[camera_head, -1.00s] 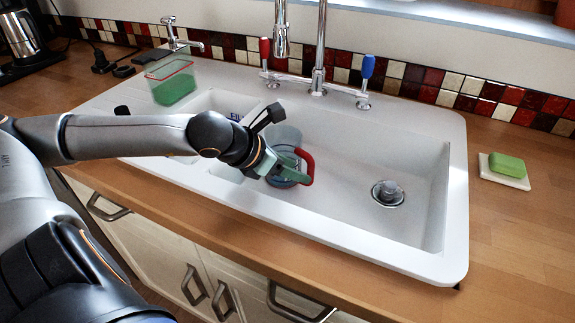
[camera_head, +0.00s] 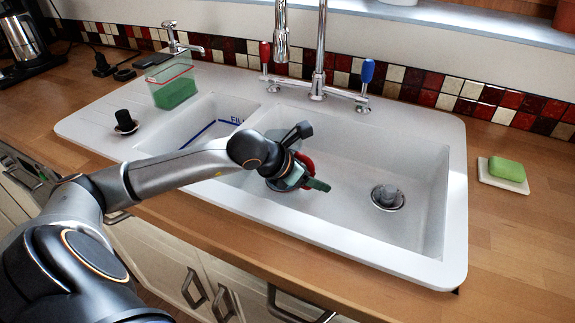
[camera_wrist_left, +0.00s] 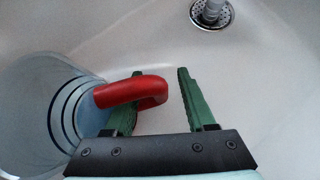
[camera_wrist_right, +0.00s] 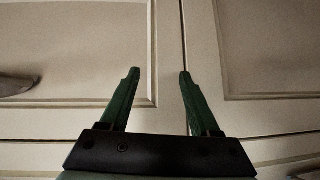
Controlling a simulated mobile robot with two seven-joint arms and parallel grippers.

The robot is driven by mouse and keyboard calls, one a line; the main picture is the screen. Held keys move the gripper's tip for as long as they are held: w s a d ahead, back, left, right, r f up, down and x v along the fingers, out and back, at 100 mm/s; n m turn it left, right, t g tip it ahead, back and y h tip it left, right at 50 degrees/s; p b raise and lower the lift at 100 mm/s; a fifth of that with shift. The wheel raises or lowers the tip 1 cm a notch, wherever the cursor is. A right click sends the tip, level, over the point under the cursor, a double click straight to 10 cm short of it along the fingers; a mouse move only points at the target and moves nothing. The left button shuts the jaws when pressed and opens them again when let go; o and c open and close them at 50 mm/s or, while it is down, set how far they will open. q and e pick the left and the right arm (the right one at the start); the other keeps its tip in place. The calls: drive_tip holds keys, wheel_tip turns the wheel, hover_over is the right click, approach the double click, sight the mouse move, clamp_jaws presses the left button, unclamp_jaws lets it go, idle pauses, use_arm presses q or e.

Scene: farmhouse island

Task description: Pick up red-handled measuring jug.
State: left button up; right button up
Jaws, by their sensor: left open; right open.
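The clear bluish measuring jug (camera_wrist_left: 38,100) stands in the large sink basin. In the head view my left arm hides most of it, and its red handle (camera_head: 306,161) shows beside my gripper. My left gripper (camera_head: 313,178) is open at the handle. In the left wrist view its green fingers (camera_wrist_left: 160,84) straddle the outer part of the red handle (camera_wrist_left: 132,92). The left finger passes behind the handle, seemingly through its loop, and the right finger is clear of it. Contact cannot be told. My right gripper (camera_wrist_right: 157,72) is open and empty in front of cabinet doors.
The white sink (camera_head: 440,268) has a drain (camera_head: 387,197) right of the jug. A tap (camera_head: 319,60) with red and blue levers rises behind. A green-filled container (camera_head: 172,85) and dark stopper (camera_head: 124,122) stand left; green soap (camera_head: 506,169) lies right.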

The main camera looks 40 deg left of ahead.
use_arm(q)
drive_tip(key=shift+x, duration=0.75)
drive_tip(key=shift+c, duration=0.2)
clamp_jaws()
idle(0.6)
